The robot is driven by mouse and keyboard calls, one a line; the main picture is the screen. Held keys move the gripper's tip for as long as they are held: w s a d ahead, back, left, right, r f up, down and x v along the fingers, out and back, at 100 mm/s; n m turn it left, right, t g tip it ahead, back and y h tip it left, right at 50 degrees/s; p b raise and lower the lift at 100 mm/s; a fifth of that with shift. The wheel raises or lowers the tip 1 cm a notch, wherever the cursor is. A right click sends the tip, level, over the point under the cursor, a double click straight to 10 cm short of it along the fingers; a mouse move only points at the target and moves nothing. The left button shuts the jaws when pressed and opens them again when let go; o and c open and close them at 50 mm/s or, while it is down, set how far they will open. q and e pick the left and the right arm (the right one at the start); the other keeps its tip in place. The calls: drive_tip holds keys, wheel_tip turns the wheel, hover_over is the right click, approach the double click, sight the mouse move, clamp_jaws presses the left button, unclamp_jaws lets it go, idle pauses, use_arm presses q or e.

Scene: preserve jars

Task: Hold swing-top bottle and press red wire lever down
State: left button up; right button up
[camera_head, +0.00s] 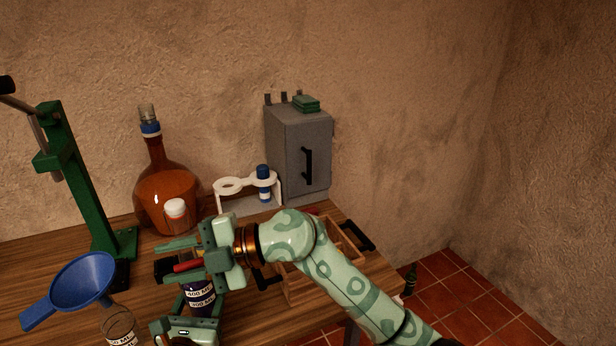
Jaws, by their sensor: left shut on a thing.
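The swing-top bottle (201,299) is dark blue with a white "400 ML" label. It stands low in the picture, its upper part mostly hidden by my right gripper. My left gripper (200,312), at the bottom edge, is shut on the bottle's body. My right gripper (172,257), on the arm coming from the lower right, is just above the bottle with its fingers apart, pointing left. The red lever (187,266) shows as a short red piece beside the lower finger. I cannot tell whether the finger touches it.
A blue funnel (82,281) and a clear bottle (119,327) are at the lower left. A green press stand (80,185), an amber flask (165,200), a white rack (235,202) and a grey cabinet (300,155) stand behind. A wooden crate (345,262) lies under my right arm.

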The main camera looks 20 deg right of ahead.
drive_tip(key=shift+r+m+g+h, duration=0.35)
drive_tip(key=shift+r+m, duration=0.2)
drive_tip(key=shift+m, duration=0.35)
drive_tip(key=f+v, duration=0.1)
drive_tip(key=v, duration=1.1)
drive_tip(key=w+d+f+m+t, duration=0.1)
drive_tip(key=w+d+t, duration=0.9)
drive_tip(key=w+d, duration=0.5)
drive_tip(key=shift+w+d, duration=0.15)
drive_tip(key=shift+d, duration=0.8)
drive_tip(key=shift+f+t, duration=0.1)
drive_tip(key=shift+t, duration=0.15)
